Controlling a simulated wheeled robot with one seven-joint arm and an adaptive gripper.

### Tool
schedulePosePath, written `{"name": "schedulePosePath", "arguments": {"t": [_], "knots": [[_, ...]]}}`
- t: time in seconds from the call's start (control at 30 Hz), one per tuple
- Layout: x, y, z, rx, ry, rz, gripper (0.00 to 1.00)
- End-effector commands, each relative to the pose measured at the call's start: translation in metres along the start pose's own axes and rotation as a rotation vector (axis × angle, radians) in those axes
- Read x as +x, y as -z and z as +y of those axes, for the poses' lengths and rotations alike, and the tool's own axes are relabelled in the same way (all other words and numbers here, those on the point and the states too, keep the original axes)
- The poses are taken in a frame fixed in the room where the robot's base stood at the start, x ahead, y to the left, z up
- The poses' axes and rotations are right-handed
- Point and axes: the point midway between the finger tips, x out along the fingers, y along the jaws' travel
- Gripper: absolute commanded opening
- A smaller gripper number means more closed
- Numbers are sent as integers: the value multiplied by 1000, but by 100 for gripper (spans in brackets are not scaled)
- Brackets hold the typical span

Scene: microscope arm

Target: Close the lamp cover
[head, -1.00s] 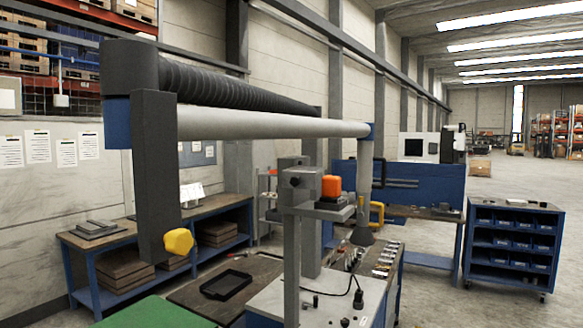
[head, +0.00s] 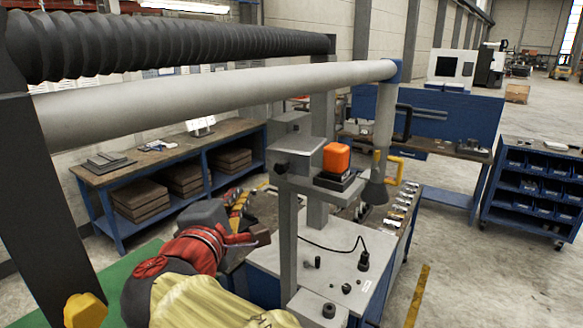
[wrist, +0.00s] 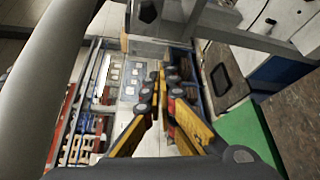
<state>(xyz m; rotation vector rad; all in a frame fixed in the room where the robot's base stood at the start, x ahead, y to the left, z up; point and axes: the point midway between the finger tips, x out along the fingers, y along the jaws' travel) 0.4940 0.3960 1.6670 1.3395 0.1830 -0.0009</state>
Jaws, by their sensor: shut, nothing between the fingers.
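An orange block (head: 337,158) sits on a black base on a grey bracket (head: 302,162) in the middle of the head view. A grey funnel-shaped head (head: 374,187) hangs from the long pale tube (head: 220,90), with a yellow handle (head: 396,168) beside it. I cannot tell which part is the lamp cover. My gripper (wrist: 158,76) shows in the wrist view with its yellow fingers together at the tips and nothing between them. In the head view my arm reaches in at the lower left, and the fingertips are hard to make out. The gripper is apart from the orange block.
A yellow knob (head: 85,311) is on the dark upright at the left. Below the bracket stands a pale-topped cabinet (head: 335,262) with a black cable. A workbench (head: 130,178) stands behind. The wrist view shows a black tray (wrist: 220,80) and a green surface (wrist: 250,130).

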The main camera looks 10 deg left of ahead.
Motion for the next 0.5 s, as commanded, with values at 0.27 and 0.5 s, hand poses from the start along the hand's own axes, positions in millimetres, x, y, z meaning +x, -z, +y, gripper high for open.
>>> {"name": "schedulePosePath", "arguments": {"t": [0.27, 0.5], "knots": [[15, -3, 14, -29, -44, -11, 0], [58, -4, 17, -28, -42, -11, 0]]}}
